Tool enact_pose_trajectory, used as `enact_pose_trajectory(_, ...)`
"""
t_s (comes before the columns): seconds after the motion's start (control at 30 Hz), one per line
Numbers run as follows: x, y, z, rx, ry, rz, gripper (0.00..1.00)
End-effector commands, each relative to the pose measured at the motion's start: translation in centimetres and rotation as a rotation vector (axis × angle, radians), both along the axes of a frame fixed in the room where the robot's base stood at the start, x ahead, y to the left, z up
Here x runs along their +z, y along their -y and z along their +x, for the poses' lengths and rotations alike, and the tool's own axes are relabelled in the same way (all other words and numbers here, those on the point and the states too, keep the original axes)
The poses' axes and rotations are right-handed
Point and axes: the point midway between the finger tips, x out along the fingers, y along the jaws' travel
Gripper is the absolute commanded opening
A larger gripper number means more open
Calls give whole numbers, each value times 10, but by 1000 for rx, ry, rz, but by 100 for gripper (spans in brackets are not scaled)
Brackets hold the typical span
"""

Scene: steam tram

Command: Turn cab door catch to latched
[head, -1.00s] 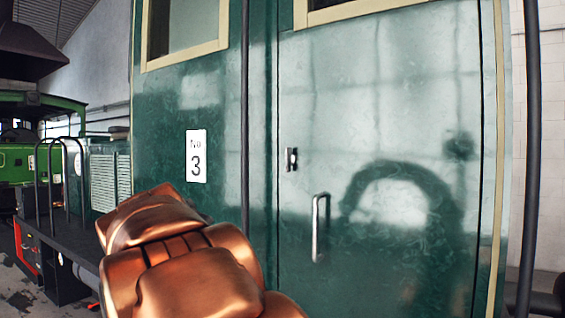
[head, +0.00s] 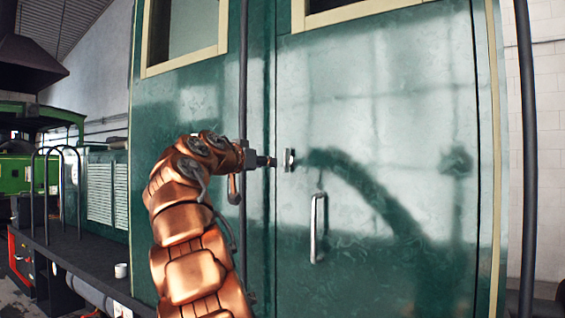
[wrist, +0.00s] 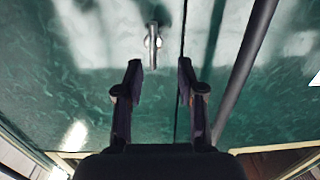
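The cab door catch (head: 289,160) is a small pale metal fitting on the left edge of the green cab door (head: 400,120), above the handle. In the wrist view the catch (wrist: 152,45) shows a short bar across a pale backing, with the bar running up and down the picture. My gripper (head: 268,161) is just left of the catch in the head view. In the wrist view my gripper (wrist: 158,72) has its two dark fingers apart with nothing between them. The catch lies just beyond the fingertips, nearer the left one, and appears untouched.
A vertical metal door handle (head: 319,228) sits below the catch. A dark upright rail (head: 244,80) stands left of the door seam and also crosses the wrist view (wrist: 245,65). A white cup (head: 121,270) stands on the dark running board (head: 85,262) at lower left.

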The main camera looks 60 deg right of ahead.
Motion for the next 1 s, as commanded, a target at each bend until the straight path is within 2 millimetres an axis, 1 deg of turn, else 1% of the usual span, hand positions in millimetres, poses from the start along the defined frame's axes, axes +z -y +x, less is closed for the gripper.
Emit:
enact_pose_trajectory(0.03, 4, 4, -3, -10, 19, -19, 39)
enact_pose_trajectory(0.13, 13, 7, -6, -21, 48, -48, 39)
enact_pose_trajectory(0.37, 18, 17, -8, -29, 62, -61, 39)
enact_pose_trajectory(0.57, 19, 38, -8, -30, 61, -59, 39)
enact_pose_trajectory(0.8, 20, 73, -6, -29, 60, -59, 39)
enact_pose_trajectory(0.9, 18, 83, -5, -29, 59, -57, 39)
enact_pose_trajectory(1.0, 16, 87, -5, -28, 59, -58, 39)
